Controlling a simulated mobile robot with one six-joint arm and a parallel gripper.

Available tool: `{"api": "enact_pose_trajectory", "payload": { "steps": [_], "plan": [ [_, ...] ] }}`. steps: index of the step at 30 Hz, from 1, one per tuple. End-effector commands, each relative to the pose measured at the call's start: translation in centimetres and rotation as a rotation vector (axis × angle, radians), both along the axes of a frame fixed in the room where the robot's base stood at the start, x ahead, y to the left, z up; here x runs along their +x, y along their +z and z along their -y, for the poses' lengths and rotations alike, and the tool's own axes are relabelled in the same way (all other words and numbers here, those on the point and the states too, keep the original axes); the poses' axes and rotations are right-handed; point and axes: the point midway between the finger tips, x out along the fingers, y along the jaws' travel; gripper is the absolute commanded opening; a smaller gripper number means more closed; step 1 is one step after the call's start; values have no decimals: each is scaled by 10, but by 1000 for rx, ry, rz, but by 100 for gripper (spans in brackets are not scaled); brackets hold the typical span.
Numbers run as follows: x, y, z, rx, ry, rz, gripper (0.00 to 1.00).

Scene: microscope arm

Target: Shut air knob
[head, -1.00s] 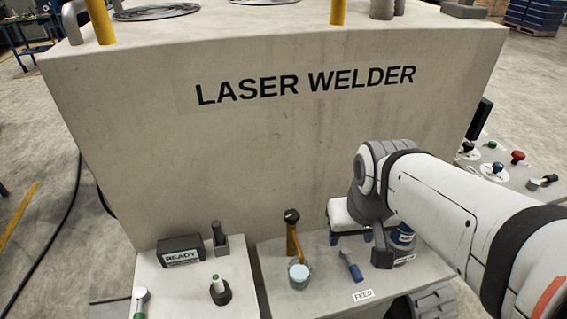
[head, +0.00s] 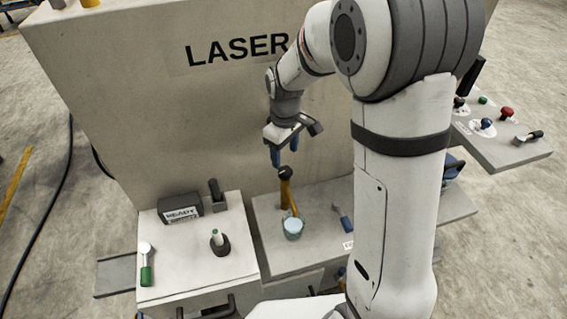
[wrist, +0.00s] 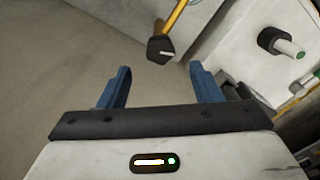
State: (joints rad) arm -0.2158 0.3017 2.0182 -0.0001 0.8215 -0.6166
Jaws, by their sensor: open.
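A dark knob (head: 285,172) sits on top of a yellow pipe (head: 286,194) at the front of the laser welder. I see no air label on it. In the wrist view the knob (wrist: 161,49) shows a pale mark across its face and lies beyond the fingertips, centred between them. My gripper (head: 284,156) is open with two blue fingers, just above the knob in the head view. Nothing is between the fingers (wrist: 160,72) in the wrist view, and they appear apart from the knob.
A light blue cup (head: 293,228) stands by the pipe's foot. A blue-handled lever (head: 343,218) is to its right. A READY box (head: 180,208) and a green-tipped knob (head: 218,241) sit on the left bench. The welder's wall rises behind. A button panel (head: 497,140) is at right.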

Motion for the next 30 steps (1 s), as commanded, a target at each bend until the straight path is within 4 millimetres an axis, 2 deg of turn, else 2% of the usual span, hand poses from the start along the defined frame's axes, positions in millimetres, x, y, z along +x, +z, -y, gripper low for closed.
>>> {"api": "enact_pose_trajectory", "payload": {
  "steps": [6,12,22,30],
  "plan": [
    [-2,-36,0,-1,-1,-5,59],
    [-1,-59,0,-1,-1,-2,59],
    [-1,-63,0,0,-1,0,59],
    [-1,-63,-1,0,0,0,37]
  ]
}}
